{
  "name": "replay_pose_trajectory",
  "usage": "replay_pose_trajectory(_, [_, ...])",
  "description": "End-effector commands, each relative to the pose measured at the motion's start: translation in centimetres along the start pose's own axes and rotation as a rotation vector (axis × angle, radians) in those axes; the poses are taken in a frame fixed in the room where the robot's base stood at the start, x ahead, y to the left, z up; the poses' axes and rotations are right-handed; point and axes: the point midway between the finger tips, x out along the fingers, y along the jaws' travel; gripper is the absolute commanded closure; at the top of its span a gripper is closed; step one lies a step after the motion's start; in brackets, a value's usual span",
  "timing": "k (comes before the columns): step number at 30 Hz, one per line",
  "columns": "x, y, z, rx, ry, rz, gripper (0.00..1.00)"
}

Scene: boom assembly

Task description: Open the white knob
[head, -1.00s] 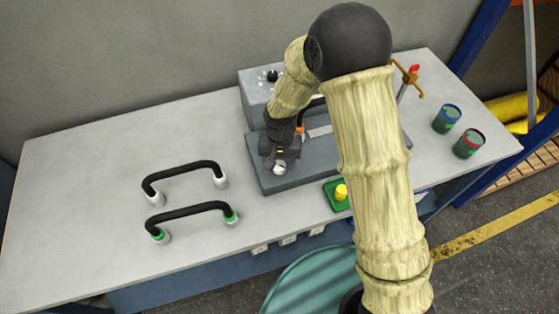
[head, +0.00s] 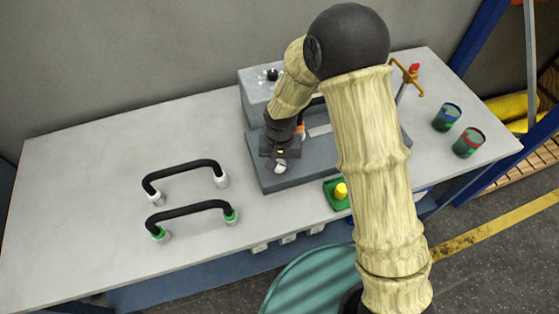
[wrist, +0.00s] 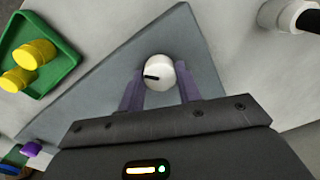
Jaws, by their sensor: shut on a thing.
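The white knob (wrist: 158,72) is round with a dark mark on its face, which points left in the wrist view. In the head view the knob (head: 280,167) shows just below my gripper, at the front left of the grey base plate (head: 290,181). My gripper (wrist: 158,85) has one purple finger on each side of the knob and is shut on it. In the head view my gripper (head: 280,155) points down at the plate, and my wrist hides its fingers and part of the knob.
A green tray (head: 336,205) with yellow pieces sits right of the plate's front edge. Two black hoses (head: 185,167) lie to the left. Two cans (head: 447,118) and a stand with a brown handle (head: 407,80) are at the right.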

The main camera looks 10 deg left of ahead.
Motion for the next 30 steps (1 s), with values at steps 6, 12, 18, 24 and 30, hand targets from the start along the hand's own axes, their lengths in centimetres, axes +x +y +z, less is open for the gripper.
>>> replay_pose_trajectory(6, [-0.04, -0.02, -0.03, -0.111, -0.002, 0.000, 0.89])
replay_pose_trajectory(12, [-0.06, -0.03, -0.05, -0.262, -0.004, -0.001, 0.89])
replay_pose_trajectory(18, [-0.09, -0.08, -0.08, -0.424, -0.005, -0.001, 0.89])
replay_pose_trajectory(24, [-0.11, -0.12, -0.10, -0.554, -0.006, -0.001, 0.89])
replay_pose_trajectory(30, [-0.11, -0.11, -0.13, -0.627, -0.007, 0.000, 0.89])
